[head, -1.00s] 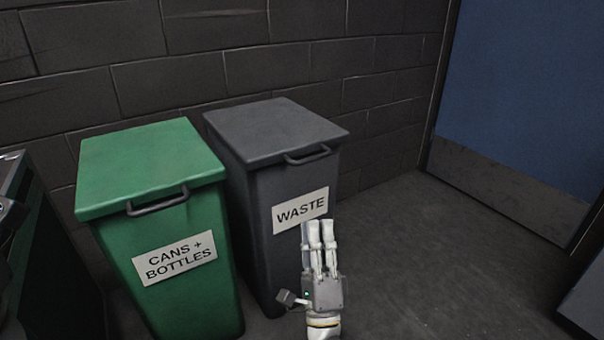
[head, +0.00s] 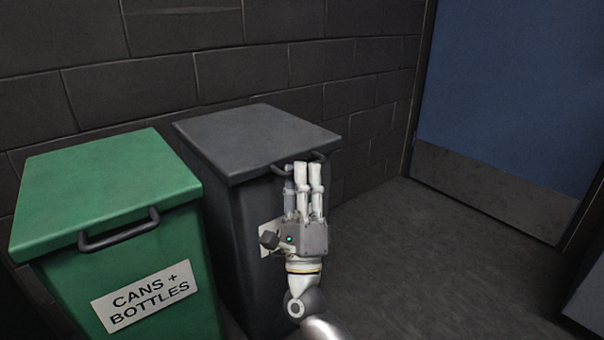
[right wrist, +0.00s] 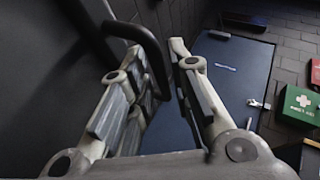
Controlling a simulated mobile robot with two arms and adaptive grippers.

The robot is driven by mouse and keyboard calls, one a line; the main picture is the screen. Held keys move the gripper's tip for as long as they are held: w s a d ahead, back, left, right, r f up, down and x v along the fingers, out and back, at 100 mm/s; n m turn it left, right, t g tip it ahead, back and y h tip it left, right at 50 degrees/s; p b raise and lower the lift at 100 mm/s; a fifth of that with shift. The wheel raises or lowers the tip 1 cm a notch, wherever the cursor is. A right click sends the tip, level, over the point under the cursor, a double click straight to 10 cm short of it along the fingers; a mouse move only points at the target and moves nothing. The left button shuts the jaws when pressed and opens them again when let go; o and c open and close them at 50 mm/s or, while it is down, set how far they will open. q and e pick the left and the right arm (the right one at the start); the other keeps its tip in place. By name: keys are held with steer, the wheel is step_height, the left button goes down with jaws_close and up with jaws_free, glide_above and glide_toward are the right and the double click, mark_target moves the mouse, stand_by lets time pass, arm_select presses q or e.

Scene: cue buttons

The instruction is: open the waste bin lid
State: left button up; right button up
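The grey waste bin (head: 225,215) stands against the wall with its lid (head: 258,140) down. Its dark bar handle (head: 321,157) is at the lid's front edge. My right gripper (head: 303,167) is in front of the bin with its fingertips up at the handle, partly hiding it and the label. In the right wrist view the handle (right wrist: 150,50) curves in from the upper left and reaches between the spread fingers of the right gripper (right wrist: 160,65). The fingers are apart, and I cannot tell whether they touch the handle. My left gripper is not in view.
A green cans and bottles bin (head: 105,190) with a closed lid stands close on the left. A brick wall (head: 190,60) is behind both bins. The floor (head: 420,260) on the right is clear up to a blue door (head: 500,100).

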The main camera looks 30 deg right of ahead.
steer(key=shift+x, duration=0.85)
steer(key=shift+c, duration=0.2)
jaws_close()
steer(key=shift+w+r, duration=0.1)
